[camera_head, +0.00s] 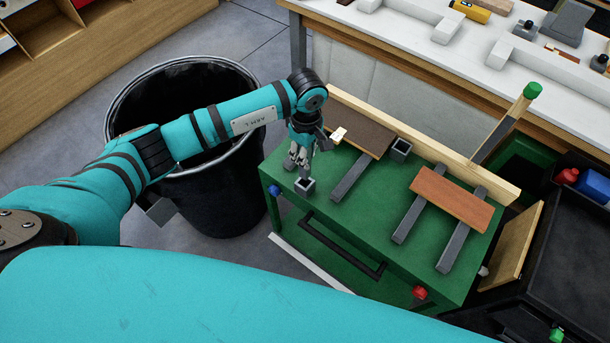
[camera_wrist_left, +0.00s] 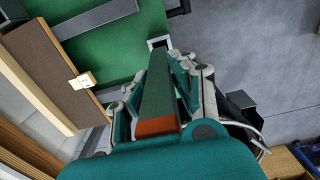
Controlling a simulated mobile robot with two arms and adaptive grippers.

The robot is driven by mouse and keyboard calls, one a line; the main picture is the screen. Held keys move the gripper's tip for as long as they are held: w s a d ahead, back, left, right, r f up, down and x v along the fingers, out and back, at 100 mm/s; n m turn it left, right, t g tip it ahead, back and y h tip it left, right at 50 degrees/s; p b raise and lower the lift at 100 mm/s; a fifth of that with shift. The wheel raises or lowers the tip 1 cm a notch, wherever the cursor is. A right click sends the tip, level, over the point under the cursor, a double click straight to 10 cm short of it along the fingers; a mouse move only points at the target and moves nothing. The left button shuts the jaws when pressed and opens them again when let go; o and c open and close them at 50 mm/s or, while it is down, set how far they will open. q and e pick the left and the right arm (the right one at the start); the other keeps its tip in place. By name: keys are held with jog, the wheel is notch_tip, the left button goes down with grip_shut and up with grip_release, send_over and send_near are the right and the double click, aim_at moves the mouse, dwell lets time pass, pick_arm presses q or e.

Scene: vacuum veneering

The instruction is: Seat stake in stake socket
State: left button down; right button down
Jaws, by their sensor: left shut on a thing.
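My left gripper (camera_head: 299,160) points down at the near-left corner of the green cart top and is shut on the stake. In the left wrist view the stake (camera_wrist_left: 158,92) is a dark bar with an orange near end, held between the fingers of the gripper (camera_wrist_left: 160,88). The stake socket (camera_head: 305,187), a small grey square tube, is right below the gripper; it also shows in the left wrist view (camera_wrist_left: 149,44), partly hidden by the stake's far end. I cannot tell whether the tip is inside it. My right gripper is not in view.
The green cart (camera_head: 349,222) bears a second grey socket (camera_head: 401,149), a dark brown board (camera_head: 362,134) and an orange-brown board (camera_head: 452,194) on grey bars. A green-capped post (camera_head: 506,123) leans at its far right. A black bin (camera_head: 240,205) stands left, under my arm.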

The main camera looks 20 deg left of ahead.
aim_at(306, 173)
pick_arm(q)
notch_tip(306, 173, down, 4)
jog(key=shift+f+b, duration=0.1)
jog(key=shift+b, duration=0.75)
notch_tip(306, 173, down, 4)
jog(key=shift+r+b, duration=0.1)
jog(key=shift+b, duration=1.15)
jog(key=shift+f, duration=0.25)
jog(key=shift+r, duration=0.1)
jog(key=c, duration=1.1)
grip_release()
